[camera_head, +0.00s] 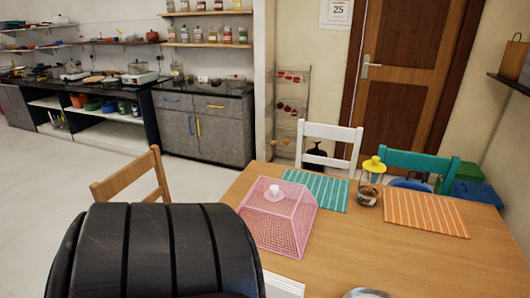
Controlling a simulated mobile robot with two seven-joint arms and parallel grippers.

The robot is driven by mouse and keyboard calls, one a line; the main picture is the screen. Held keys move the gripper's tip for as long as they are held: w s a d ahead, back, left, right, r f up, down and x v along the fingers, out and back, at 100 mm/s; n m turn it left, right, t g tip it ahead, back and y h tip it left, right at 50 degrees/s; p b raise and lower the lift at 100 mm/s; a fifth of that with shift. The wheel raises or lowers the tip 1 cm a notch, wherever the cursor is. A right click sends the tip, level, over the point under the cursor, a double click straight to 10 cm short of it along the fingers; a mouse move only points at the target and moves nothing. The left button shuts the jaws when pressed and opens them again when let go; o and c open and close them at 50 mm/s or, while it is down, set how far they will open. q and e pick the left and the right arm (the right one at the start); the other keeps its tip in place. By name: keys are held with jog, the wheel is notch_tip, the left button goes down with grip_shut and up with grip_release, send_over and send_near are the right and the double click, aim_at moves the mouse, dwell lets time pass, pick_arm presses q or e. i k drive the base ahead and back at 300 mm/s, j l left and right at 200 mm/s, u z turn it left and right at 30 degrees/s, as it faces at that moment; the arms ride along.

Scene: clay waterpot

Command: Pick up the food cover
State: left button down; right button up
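The pink mesh food cover (281,222) sits on the wooden dining table (420,265), at the table's left side. It has sloped sides and a white knob (273,191) on top. A large black ribbed part, which seems to be mine, fills the bottom left and stands close to the cover's lower left in the picture. Neither of my grippers shows. Nothing is seen touching the cover.
Wooden (130,178), white (330,145) and teal (420,165) chairs surround the table. The table's front right is mostly clear.

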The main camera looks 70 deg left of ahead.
aim_at(274, 194)
jog(key=u, duration=2.15)
